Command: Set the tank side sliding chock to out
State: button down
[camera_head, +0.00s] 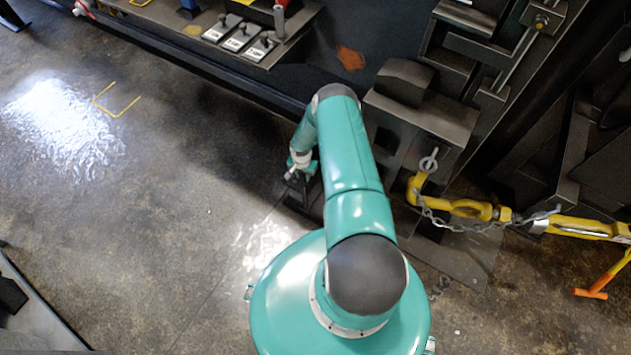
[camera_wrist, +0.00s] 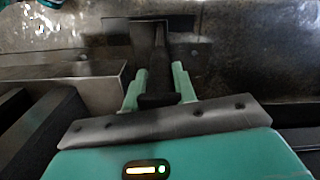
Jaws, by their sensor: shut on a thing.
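My gripper (camera_head: 299,176) is low, near the floor, just left of the grey steel block on the machine's base. In the wrist view its two teal fingers (camera_wrist: 161,75) stand on either side of a dark narrow bar (camera_wrist: 160,48) and are shut on it. This bar looks like part of the sliding chock, but its markings and exact outline are too dark to read. In the head view a dark piece (camera_head: 297,199) lies below my gripper, partly hidden by my arm. Whether the chock is in or out cannot be told.
A yellow turnbuckle (camera_head: 467,209) with a chain hooks to a ring on the steel block (camera_head: 405,150) at the right. An orange-handled tool (camera_head: 590,294) is at the far right. A panel with several labelled levers (camera_head: 243,38) is at the top.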

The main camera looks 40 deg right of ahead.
jog(key=shift+w+a+r, duration=0.1)
jog(key=shift+w+r, duration=0.05)
jog(key=shift+w, duration=0.35)
jog(key=c, duration=1.1)
grip_release()
jog(key=shift+s, duration=0.1)
notch_tip(320, 180, up, 14)
jog(key=shift+f, duration=0.15)
